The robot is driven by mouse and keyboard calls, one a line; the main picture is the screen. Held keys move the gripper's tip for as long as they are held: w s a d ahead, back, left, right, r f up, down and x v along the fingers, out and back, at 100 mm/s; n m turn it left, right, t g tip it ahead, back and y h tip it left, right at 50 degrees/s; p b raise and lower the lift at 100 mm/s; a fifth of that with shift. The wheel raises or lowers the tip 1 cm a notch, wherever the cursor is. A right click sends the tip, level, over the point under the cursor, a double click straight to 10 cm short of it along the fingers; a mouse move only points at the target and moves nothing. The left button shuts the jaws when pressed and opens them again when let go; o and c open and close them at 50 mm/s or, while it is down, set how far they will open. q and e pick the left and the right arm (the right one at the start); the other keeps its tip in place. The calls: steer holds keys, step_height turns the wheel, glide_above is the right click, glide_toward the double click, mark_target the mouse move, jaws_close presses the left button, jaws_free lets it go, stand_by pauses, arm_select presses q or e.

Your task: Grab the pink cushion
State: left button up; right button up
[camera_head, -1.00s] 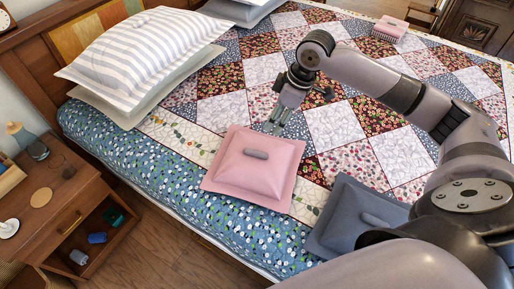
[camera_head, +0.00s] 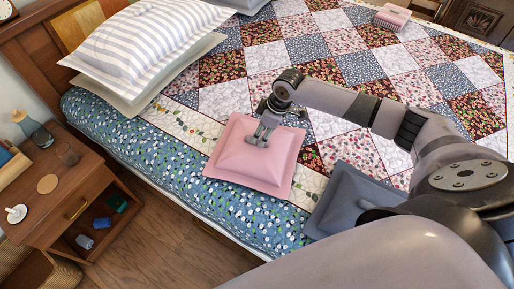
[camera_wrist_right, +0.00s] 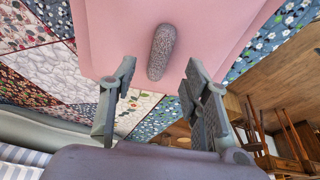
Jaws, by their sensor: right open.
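In the right wrist view the pink cushion (camera_wrist_right: 205,25) fills the top, and the grey piece (camera_wrist_right: 162,52) stands between and just beyond the two open fingers of the right gripper (camera_wrist_right: 154,85). The fingers do not visibly hold anything. In the head view the gripper hides most of the grey piece. My left gripper is not in view.
A grey-blue cushion (camera_head: 347,196) lies to the right, beneath my right arm. A striped pillow (camera_head: 145,45) is at the bed's head. A wooden nightstand (camera_head: 95,195) stands at left. A small pink striped object (camera_head: 392,17) lies on the quilt (camera_head: 305,55).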

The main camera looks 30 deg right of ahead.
mark_target(259, 140)
steer(key=shift+x, duration=1.25)
steer(key=shift+w+a+f, duration=0.1)
steer(key=shift+w+f, duration=0.05)
steer(key=shift+f, duration=0.15)
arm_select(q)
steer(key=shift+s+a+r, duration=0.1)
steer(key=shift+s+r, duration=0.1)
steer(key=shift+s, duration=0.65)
arm_select(e)
steer(key=shift+c, duration=0.2)
steer(key=shift+c, duration=1.3)
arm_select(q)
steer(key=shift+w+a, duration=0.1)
arm_select(e)
jaws_close()
